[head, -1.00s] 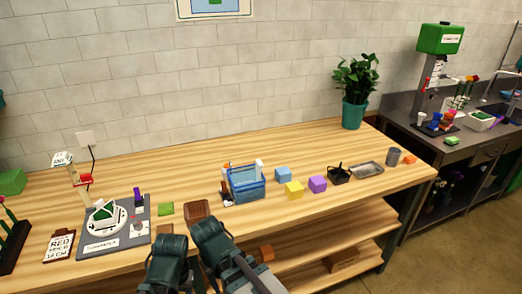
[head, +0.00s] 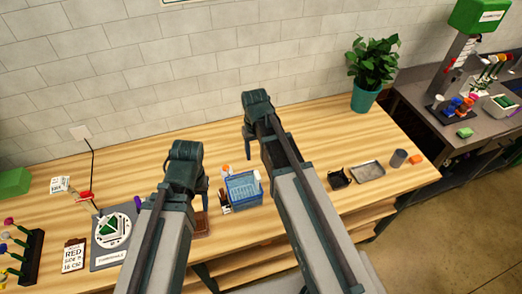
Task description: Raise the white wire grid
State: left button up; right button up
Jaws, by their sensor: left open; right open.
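A blue open container (head: 243,202) stands on the wooden table between my two arms. A pale grid-like pattern shows inside it, which may be the white wire grid (head: 242,187); it is too small to tell. Small bottles with orange and white tops stand at the container's edges. My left gripper (head: 186,151) is open and raised, to the left of the container in the picture. My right gripper (head: 256,100) is open and raised, above and right of the container in the picture. Neither gripper holds anything visible.
A turntable (head: 114,228), clipboard (head: 74,255) and flower rack (head: 27,258) are at left. A black basket (head: 339,179), metal tray (head: 368,172), grey cup (head: 398,158) and potted plant (head: 367,95) are at right. The table's back strip is mostly clear.

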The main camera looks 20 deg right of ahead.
aim_at(257, 174)
pick_arm(q)
jog(key=shift+w+r, duration=0.1)
jog(key=shift+r, duration=0.15)
pick_arm(e)
jog(key=shift+w+d+r, duration=0.2)
jog(key=shift+w+r, duration=0.1)
pick_arm(q)
jog(key=shift+f, duration=0.1)
pick_arm(e)
jog(key=shift+f, duration=0.1)
notch_tip(257, 174, down, 14)
jog(key=b, duration=1.4)
pick_arm(q)
notch_tip(257, 174, down, 14)
jog(key=shift+r, duration=0.2)
pick_arm(e)
jog(key=shift+r, duration=0.2)
grip_shut()
